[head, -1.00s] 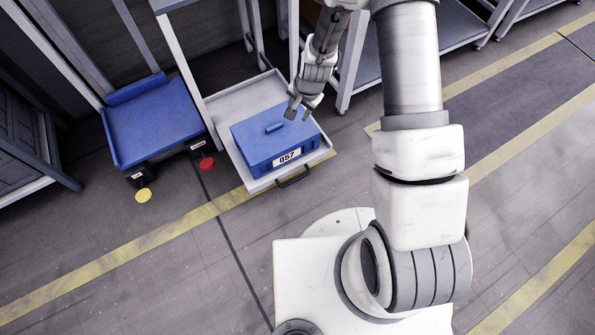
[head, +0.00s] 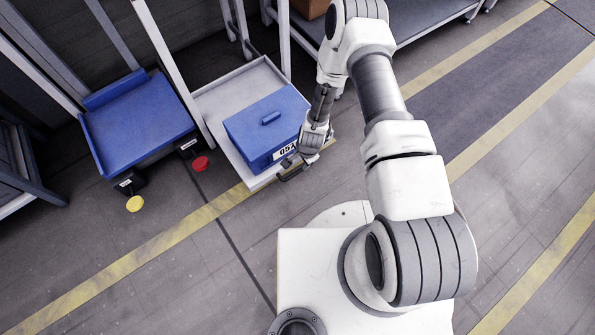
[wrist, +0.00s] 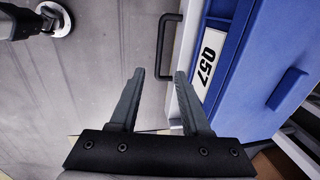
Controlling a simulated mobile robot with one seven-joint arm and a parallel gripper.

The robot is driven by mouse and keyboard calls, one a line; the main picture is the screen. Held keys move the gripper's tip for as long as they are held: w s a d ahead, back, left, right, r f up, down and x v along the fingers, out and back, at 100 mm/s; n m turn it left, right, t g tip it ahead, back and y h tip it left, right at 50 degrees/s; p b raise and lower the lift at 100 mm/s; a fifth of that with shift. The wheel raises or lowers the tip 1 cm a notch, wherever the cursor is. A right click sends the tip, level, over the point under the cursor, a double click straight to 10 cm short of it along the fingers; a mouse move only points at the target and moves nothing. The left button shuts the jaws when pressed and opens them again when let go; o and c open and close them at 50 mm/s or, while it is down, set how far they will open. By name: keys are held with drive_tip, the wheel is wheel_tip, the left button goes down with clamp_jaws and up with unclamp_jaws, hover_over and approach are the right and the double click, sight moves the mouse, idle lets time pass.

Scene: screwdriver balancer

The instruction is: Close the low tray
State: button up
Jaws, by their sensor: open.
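The low tray (head: 215,105) is a pale, shallow tray pulled out from the rack near the floor, with a blue lidded box marked 057 (head: 262,125) on it. Its dark bar handle (head: 291,176) is on the front edge; it also shows in the wrist view (wrist: 164,48). My gripper (head: 287,163) is at the tray's front, close to the handle. In the wrist view my gripper (wrist: 160,74) is open, and the handle's lower end appears between the fingertips. I cannot tell whether they touch it. The box front is right of the fingers.
The floor before the tray is clear, crossed by a yellow line (head: 180,233).

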sight(297, 172)
drive_tip(key=f+b, duration=0.1)
drive_tip(key=f, duration=0.3)
drive_tip(key=w+a+f+b, duration=0.1)
drive_tip(key=f+b, duration=0.1)
drive_tip(key=f, duration=0.2)
drive_tip(key=w+f+b, duration=0.1)
drive_tip(key=f+b, duration=0.1)
drive_tip(key=f, duration=0.3)
drive_tip(key=shift+a+f, duration=0.1)
drive_tip(key=shift+a, duration=0.1)
drive_tip(key=shift+c, duration=0.3)
clamp_jaws()
idle(0.5)
